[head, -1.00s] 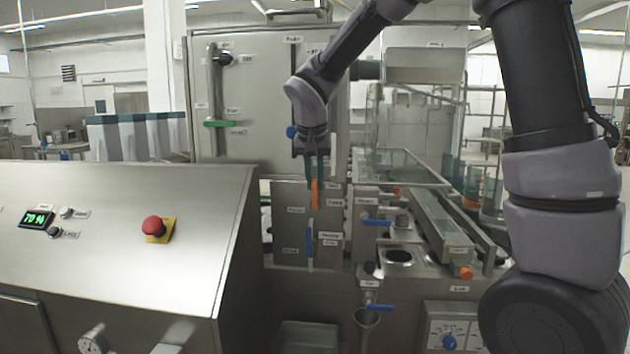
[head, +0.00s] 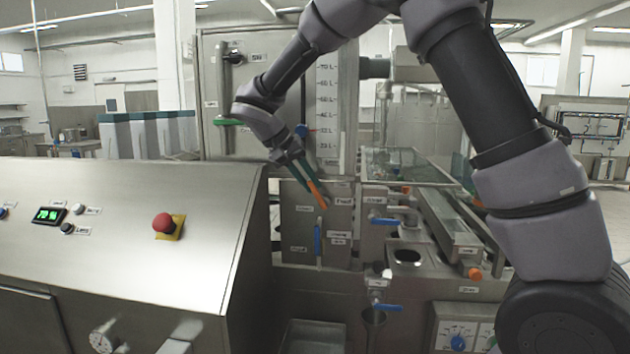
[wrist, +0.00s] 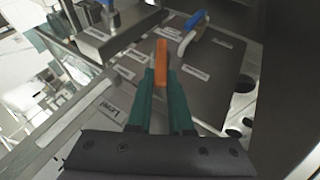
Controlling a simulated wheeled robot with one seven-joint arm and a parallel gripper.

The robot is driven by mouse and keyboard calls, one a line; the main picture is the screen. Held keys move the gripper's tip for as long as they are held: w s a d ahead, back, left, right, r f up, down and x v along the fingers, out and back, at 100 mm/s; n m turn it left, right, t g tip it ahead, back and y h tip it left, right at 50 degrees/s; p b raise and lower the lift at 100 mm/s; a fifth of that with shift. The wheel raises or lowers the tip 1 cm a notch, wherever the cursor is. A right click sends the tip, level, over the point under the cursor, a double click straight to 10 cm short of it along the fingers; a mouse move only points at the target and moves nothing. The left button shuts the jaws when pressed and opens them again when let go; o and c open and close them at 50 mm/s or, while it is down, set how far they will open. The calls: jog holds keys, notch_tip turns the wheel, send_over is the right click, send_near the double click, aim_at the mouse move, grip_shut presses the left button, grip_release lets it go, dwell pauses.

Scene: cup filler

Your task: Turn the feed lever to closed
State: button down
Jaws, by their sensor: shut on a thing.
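The feed lever has an orange handle (head: 317,193) on the grey steel panel (head: 301,228) in the middle of the head view. It leans, with its upper end to the left. My gripper (head: 308,180) comes down from the upper left with its green fingers shut on the handle. The wrist view shows the orange handle (wrist: 161,58) between and beyond the fingertips (wrist: 160,88). The fingers hide part of the handle. A small label reading "Feed" sits right of the lever; another label at its left is too small to read.
A blue-handled lever (head: 318,238) stands upright just below on the same panel. More blue handles (head: 384,221) are to the right. A control console (head: 130,225) with a red button (head: 163,223) fills the left. A glass-topped guard (head: 405,165) lies behind right.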

jog(key=shift+a+f+h, duration=0.3)
jog(key=shift+a+h, duration=0.15)
jog(key=shift+h, duration=0.35)
jog(key=c, duration=0.8)
grip_release()
jog(key=shift+w, duration=0.1)
jog(key=shift+a, duration=0.1)
jog(key=v, duration=1)
jog(key=shift+a+r, duration=0.2)
jog(key=shift+r, duration=0.15)
